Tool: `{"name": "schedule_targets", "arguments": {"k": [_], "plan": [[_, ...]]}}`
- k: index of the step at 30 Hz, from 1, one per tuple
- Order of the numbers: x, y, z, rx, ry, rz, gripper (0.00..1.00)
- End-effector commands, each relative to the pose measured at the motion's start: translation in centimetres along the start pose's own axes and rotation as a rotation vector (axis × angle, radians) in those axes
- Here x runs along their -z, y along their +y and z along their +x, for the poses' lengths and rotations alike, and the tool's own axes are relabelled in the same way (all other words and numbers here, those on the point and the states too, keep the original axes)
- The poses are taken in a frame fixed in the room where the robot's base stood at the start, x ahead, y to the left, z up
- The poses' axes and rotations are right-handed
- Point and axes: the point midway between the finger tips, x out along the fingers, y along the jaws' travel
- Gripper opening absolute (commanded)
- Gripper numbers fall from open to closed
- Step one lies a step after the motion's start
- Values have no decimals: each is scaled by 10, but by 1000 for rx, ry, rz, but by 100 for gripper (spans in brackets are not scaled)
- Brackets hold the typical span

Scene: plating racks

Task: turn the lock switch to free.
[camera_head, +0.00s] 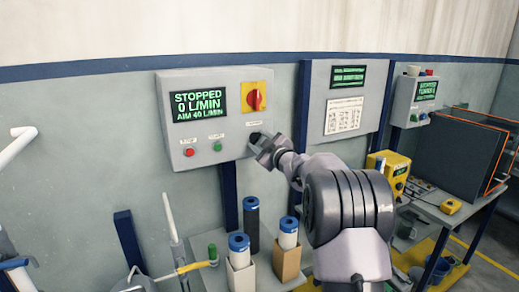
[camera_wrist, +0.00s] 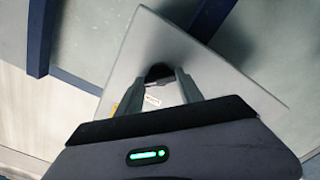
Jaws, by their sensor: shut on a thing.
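The control box (camera_head: 205,140) is a grey panel on the wall, with a green-lit display (camera_head: 199,105) reading "STOPPED 0 L/MIN, AIM 40 L/MIN". The lock switch (camera_head: 254,137) is a small dark knob at the box's lower right; it also shows in the wrist view (camera_wrist: 158,72). My gripper (camera_head: 262,143) reaches it from the lower right and is shut on it. In the wrist view my fingers (camera_wrist: 162,80) stand on both sides of the dark knob. The fingers hide much of the knob, and I cannot tell which way it points.
A red rotary switch (camera_head: 256,100) on a yellow plate sits above the lock switch. A red button (camera_head: 189,152) and a green button (camera_head: 217,146) are to its left. Blue-capped cylinders (camera_head: 239,243) stand below the box. A bench (camera_head: 440,205) is at the right.

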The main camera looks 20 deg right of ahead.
Motion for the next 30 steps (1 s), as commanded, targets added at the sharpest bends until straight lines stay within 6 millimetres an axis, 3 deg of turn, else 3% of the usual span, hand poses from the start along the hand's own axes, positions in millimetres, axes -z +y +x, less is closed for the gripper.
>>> {"name": "schedule_targets", "arguments": {"k": [18,30], "plan": [[-2,-2,0,0,0,-557,3],[-1,-1,0,0,0,-778,3]]}}
